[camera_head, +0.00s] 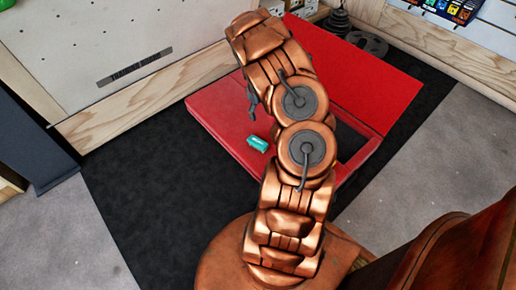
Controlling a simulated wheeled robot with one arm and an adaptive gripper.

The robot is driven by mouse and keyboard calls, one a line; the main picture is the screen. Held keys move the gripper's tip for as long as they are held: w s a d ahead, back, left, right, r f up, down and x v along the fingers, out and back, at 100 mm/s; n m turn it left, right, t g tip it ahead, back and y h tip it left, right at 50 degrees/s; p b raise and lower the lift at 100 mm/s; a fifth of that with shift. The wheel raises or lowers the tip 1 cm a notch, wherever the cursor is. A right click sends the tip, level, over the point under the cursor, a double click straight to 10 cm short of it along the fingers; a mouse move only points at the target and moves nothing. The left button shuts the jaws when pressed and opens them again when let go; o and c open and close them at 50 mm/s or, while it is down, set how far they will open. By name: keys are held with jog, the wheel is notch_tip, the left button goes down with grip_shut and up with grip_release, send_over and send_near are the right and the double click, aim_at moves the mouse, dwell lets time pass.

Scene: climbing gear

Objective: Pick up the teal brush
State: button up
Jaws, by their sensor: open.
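The teal brush (258,143) lies on the red box surface (213,118), just left of my copper arm. It is small in the picture and its bristles cannot be made out. My gripper (252,107) shows as a dark finger part beside the arm's upper link, above and slightly left of the brush in the picture. It is apart from the brush and its jaws are open and empty. Most of the gripper is hidden behind my arm.
A red panel (365,75) stands behind the box, with a dark opening (352,140) at right. A pale wood-framed board (90,45) is at left. Dark round weights (367,43) stand at the back. Black mat (130,190) is clear at left.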

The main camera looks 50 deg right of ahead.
jog(key=t+y+b, duration=0.1)
jog(key=t+b, duration=0.1)
jog(key=b, duration=0.3)
send_near(258, 141)
jog(key=shift+a+f+n, duration=0.15)
jog(key=shift+f+n, duration=0.25)
jog(key=shift+f, duration=0.15)
jog(key=shift+w+a+f+b, duration=0.15)
jog(key=shift+f+b, duration=0.35)
jog(key=shift+f, duration=0.45)
jog(key=shift+w+d+f+b, duration=0.1)
jog(key=shift+f+b, duration=0.4)
jog(key=shift+f, duration=0.4)
jog(key=f+b, duration=0.2)
jog(key=w+f+b, duration=0.1)
jog(key=f+b, duration=0.1)
jog(key=f, duration=0.1)
jog(key=shift+c, duration=0.3)
jog(key=c, duration=1.2)
jog(key=shift+r, duration=0.15)
jog(key=shift+c, duration=0.2)
